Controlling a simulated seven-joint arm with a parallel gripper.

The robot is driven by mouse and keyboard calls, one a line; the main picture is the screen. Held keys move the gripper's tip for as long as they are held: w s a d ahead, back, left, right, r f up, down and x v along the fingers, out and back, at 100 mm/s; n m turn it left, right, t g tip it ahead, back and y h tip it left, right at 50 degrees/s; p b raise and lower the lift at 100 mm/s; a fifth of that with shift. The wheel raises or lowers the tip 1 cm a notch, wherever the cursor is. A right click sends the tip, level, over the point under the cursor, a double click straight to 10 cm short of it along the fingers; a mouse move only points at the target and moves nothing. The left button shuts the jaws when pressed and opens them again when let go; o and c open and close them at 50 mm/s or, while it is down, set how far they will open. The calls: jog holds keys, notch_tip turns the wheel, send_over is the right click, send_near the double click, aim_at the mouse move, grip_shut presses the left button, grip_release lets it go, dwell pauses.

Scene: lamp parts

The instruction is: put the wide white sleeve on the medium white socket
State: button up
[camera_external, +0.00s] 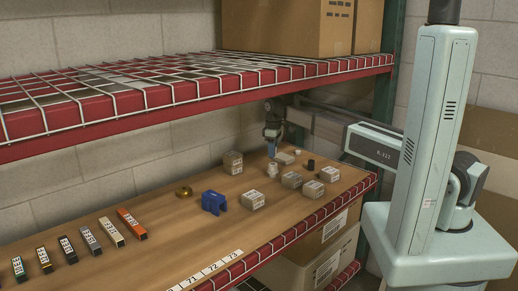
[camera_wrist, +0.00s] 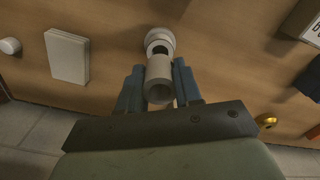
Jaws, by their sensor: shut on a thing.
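In the wrist view, the wide white sleeve (camera_wrist: 159,72), a pale open tube, sits between the two blue fingers of my gripper (camera_wrist: 159,88), which is shut on it. The white socket (camera_wrist: 160,40), a round stepped piece, stands on the shelf board just beyond the sleeve. The sleeve's end overlaps the socket's near side in this view, and I cannot tell whether they touch. In the external view, my gripper (camera_external: 271,150) hangs above and behind the socket (camera_external: 272,170). The held sleeve is too small to make out there.
A blue block (camera_external: 213,202) and a brass disc (camera_external: 184,191) lie to the left. A wire rack shelf (camera_external: 150,95) hangs above.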

jog(key=shift+f, duration=1.45)
jog(key=shift+f, duration=0.4)
jog(key=o, duration=1)
notch_tip(320, 180, up, 13)
jog(key=shift+f, duration=0.1)
